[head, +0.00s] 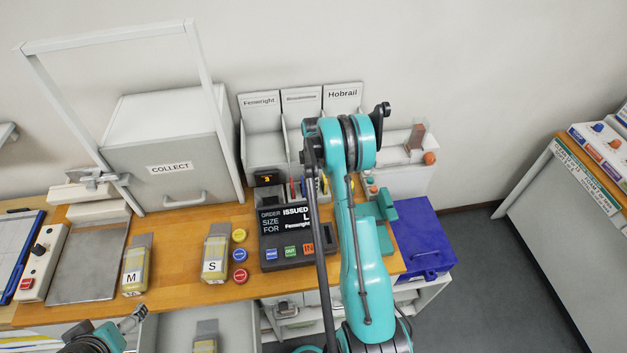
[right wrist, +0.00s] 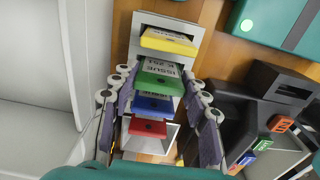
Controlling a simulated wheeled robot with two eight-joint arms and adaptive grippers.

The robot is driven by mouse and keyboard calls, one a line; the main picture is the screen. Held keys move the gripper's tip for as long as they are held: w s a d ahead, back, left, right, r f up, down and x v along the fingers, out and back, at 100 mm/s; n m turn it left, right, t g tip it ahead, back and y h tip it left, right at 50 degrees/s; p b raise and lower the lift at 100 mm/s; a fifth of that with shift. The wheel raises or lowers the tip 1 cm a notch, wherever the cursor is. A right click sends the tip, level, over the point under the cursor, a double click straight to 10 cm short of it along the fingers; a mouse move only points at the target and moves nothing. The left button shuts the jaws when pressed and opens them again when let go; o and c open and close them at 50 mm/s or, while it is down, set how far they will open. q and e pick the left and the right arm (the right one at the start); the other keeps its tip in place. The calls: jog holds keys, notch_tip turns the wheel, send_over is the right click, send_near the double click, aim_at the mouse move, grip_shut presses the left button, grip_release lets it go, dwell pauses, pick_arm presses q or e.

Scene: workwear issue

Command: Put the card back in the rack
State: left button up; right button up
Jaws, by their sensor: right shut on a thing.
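In the right wrist view a pale card rack (right wrist: 143,22) holds a yellow card (right wrist: 168,41), a green card (right wrist: 160,82), a blue card (right wrist: 152,104) and a red card (right wrist: 147,127) in a row. My right gripper (right wrist: 158,74) has its fingers on both sides of the row and is shut on the green card, its tips at that card's side edges. I cannot tell how deep the green card sits in its slot.
The order terminal (head: 284,256) stands in front of the rack. Bins labelled Fenwright (head: 260,101) and Hobrail (head: 344,96) are behind it. Packets marked M (head: 135,272) and S (head: 214,252) and coloured round tokens (head: 240,255) lie on the wooden counter. A blue box (head: 424,240) is at right.

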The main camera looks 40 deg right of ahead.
jog(key=shift+f+b, duration=0.35)
dwell(0.3)
jog(key=o, duration=1)
jog(key=shift+s, duration=0.1)
jog(key=shift+f, duration=0.1)
jog(key=shift+r+p, duration=0.5)
jog(key=shift+r, duration=0.7)
jog(key=shift+r+p, duration=0.45)
jog(key=shift+r, duration=0.5)
jog(key=shift+r+p, duration=1.1)
jog(key=shift+r, duration=1.45)
